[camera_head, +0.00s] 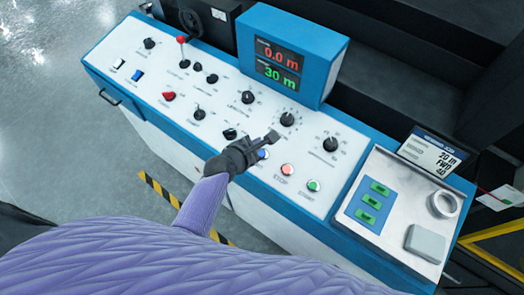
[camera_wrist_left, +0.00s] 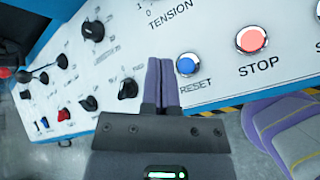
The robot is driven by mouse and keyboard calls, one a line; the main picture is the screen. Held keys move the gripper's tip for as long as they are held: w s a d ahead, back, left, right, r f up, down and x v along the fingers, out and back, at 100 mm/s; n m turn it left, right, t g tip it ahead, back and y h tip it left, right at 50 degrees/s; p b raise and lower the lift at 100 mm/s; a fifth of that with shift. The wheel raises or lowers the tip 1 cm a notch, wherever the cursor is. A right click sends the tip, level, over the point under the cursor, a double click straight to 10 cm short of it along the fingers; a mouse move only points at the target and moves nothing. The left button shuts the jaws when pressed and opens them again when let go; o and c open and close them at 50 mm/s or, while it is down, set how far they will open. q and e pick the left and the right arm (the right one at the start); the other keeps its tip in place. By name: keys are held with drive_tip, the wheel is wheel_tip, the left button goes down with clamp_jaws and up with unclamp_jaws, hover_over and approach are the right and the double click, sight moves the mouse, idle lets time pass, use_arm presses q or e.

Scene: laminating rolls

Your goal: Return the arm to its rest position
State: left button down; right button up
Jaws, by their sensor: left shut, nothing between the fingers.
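My left gripper (camera_head: 271,137) reaches over the control panel (camera_head: 215,123) in the head view, on my purple-sleeved arm. Its fingers are together and hold nothing. In the left wrist view the closed fingertips (camera_wrist_left: 161,66) show against the white panel beside the blue RESET button (camera_wrist_left: 188,65). The red STOP button (camera_wrist_left: 251,39) is further right in that view. The blue button also shows close by the gripper in the head view (camera_head: 263,154). Whether the fingertips touch the panel I cannot tell. My right gripper is not in view.
A blue display box (camera_head: 292,58) reading 0.0 m and 30 m stands at the panel's back. Black knobs (camera_head: 330,144) and a red-tipped lever (camera_head: 182,40) stick up. A metal tray (camera_head: 395,238) at right holds a tape roll (camera_head: 445,204) and grey box (camera_head: 425,243).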

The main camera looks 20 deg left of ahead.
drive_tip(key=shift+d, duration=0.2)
